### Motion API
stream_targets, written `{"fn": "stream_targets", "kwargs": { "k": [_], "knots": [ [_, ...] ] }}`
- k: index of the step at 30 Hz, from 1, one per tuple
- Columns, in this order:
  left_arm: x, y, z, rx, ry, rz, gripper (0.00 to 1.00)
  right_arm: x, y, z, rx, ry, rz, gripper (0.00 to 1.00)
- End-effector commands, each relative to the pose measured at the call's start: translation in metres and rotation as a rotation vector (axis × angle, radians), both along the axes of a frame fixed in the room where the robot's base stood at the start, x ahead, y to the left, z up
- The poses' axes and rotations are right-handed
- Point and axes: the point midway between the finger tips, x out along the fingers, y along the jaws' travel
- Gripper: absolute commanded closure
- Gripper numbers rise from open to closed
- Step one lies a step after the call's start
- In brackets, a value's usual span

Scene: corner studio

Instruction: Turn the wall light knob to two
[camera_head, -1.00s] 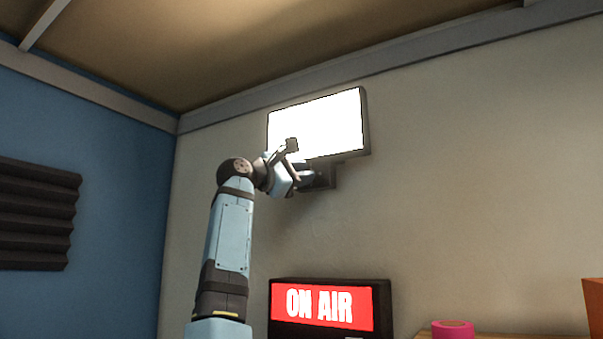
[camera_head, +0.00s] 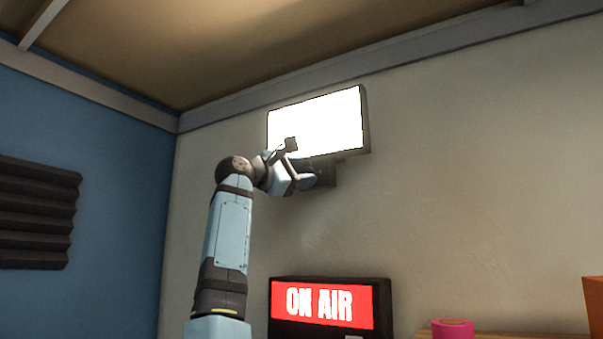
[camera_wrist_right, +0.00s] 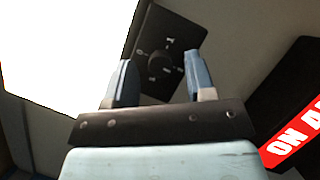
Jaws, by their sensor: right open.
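The wall light (camera_head: 318,124) glows bright white high on the wall. A dark control plate (camera_head: 328,174) sits just below it, partly hidden by my right gripper (camera_head: 306,182). In the right wrist view, the plate (camera_wrist_right: 181,33) carries a round dark knob (camera_wrist_right: 159,61) with small white marks around it; one reads 1. The knob's pointer is too dark to read. My right gripper (camera_wrist_right: 159,60) is open, with its two blue fingers on either side of the knob in the picture. I cannot tell whether they touch it. My left gripper is not in view.
A lit ON AIR sign (camera_head: 325,305) is below the light and also shows in the right wrist view (camera_wrist_right: 293,137). A pink roll (camera_head: 452,328) and an orange object (camera_head: 594,303) are at the lower right. The wall right of the light is bare.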

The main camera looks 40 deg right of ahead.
Motion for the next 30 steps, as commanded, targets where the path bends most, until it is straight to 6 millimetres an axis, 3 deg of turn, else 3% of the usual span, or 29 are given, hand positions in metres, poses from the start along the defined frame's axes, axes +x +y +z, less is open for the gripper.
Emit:
{"fn": "stream_targets", "kwargs": {
  "k": [18,24,30],
  "knots": [
    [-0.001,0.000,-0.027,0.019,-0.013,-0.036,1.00,0.015,0.114,-0.026,-0.001,0.001,0.003,0.50],
    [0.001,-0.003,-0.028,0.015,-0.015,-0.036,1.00,0.017,0.130,-0.029,-0.001,0.000,0.001,0.50],
    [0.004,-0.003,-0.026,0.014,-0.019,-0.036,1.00,0.017,0.131,-0.029,0.000,0.000,0.000,0.50]
  ]
}}
